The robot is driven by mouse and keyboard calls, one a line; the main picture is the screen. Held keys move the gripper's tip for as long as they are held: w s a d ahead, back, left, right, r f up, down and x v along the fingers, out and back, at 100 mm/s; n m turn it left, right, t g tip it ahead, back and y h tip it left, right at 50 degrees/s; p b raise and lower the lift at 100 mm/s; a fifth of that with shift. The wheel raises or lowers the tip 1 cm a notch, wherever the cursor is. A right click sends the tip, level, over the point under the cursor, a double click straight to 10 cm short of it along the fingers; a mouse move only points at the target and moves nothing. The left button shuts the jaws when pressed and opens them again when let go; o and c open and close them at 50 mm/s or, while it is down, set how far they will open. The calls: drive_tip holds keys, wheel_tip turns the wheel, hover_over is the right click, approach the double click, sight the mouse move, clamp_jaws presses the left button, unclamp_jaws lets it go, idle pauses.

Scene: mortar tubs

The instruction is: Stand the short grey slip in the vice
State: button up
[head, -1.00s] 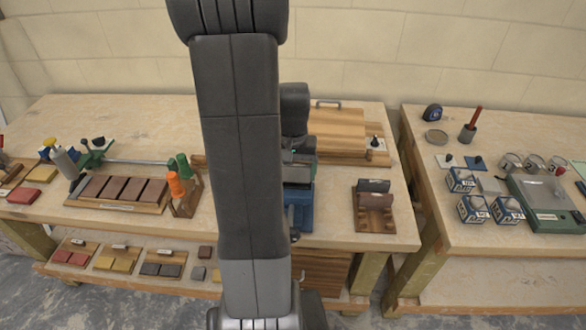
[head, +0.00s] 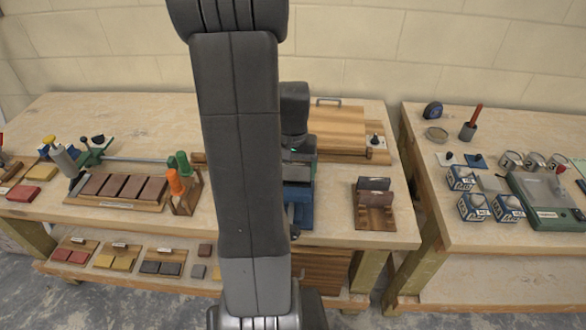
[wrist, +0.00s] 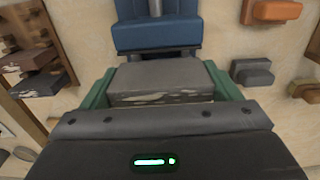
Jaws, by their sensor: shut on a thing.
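My gripper (wrist: 162,88) is shut on the short grey slip (wrist: 158,78). Its green fingers grip the slip at its two ends in the wrist view, and the slip's near edge has pale chipped patches. The blue vice (wrist: 158,32) is just beyond the slip in that view, with a dark strip between them. I cannot tell whether slip and vice touch. In the head view the blue vice (head: 299,194) is partly behind my arm, with my gripper over it. The slip cannot be made out there.
A wooden rack (head: 375,222) holding slips stands right of the vice. A stand with orange and green handles (head: 186,205) is on its left, beside a board of brown stones (head: 118,206). A wooden box (head: 335,135) is behind. Bench room is clear between vice and rack.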

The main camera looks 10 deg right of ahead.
sight(293, 163)
drive_tip(key=shift+f+b, duration=0.8)
drive_tip(key=shift+f, duration=0.3)
drive_tip(key=shift+f, duration=0.1)
drive_tip(key=shift+f+b, duration=0.7)
drive_tip(key=shift+f, duration=0.1)
drive_tip(key=o, duration=1)
drive_tip(key=shift+c, duration=0.2)
drive_tip(key=shift+r+p, duration=2.75)
drive_tip(key=shift+r, duration=0.85)
